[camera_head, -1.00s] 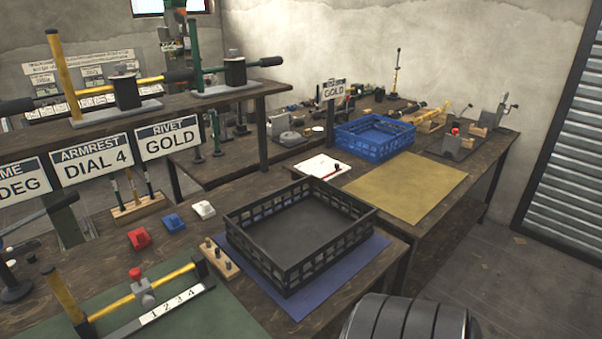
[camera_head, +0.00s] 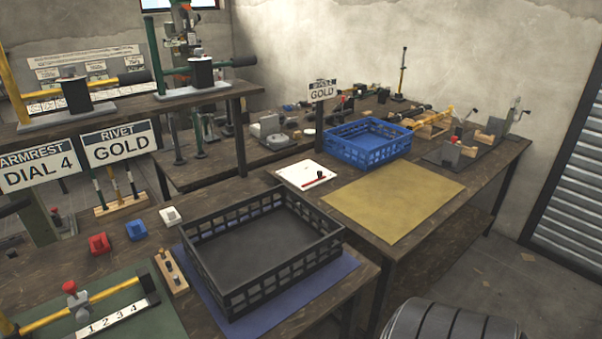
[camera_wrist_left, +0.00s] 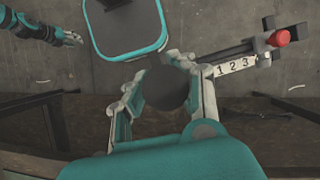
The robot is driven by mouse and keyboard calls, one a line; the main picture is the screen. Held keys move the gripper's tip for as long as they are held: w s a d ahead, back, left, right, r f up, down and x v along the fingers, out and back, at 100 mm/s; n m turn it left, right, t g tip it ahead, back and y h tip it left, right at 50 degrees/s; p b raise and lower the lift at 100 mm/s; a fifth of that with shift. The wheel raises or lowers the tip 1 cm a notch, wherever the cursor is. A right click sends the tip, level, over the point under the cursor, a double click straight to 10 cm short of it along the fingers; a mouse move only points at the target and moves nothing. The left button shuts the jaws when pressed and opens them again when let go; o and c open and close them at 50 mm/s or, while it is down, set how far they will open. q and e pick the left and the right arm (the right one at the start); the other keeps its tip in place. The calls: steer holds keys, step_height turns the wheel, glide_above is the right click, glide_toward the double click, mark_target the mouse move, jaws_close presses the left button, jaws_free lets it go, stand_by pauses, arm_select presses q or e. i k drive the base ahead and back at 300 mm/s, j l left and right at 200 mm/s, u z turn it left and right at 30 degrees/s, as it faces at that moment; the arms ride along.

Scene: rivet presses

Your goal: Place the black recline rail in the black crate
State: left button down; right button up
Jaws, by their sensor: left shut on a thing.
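The black crate (camera_head: 265,245) is empty and stands on a blue mat on the near bench in the head view. In the left wrist view my left gripper (camera_wrist_left: 165,88) is shut around a dark round end. From it a black rail (camera_wrist_left: 230,52) with a "1 2 3" strip and a red knob (camera_wrist_left: 280,38) reaches right, over the floor. This looks like the black recline rail; the fingers hide part of it. Neither gripper shows in the head view. My right gripper (camera_wrist_left: 72,38) is at the upper left of the wrist view, apart from the rail, too small to judge.
A similar yellow rail (camera_head: 105,293) lies on a green mat left of the crate. A wooden peg block (camera_head: 172,272) stands close to the crate's left side. Red, blue and white blocks sit behind. A blue crate (camera_head: 368,152) stands on the far bench beside a bare yellow mat (camera_head: 395,203).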

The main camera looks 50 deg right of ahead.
mark_target(250, 239)
steer(key=k+l, duration=0.15)
steer(key=l, duration=0.25)
steer(key=k+l+z, duration=0.15)
steer(key=l, duration=0.3)
steer(key=k+l, duration=0.1)
steer(key=l, duration=0.3)
steer(key=k+l+z, duration=0.15)
steer(key=l, duration=0.75)
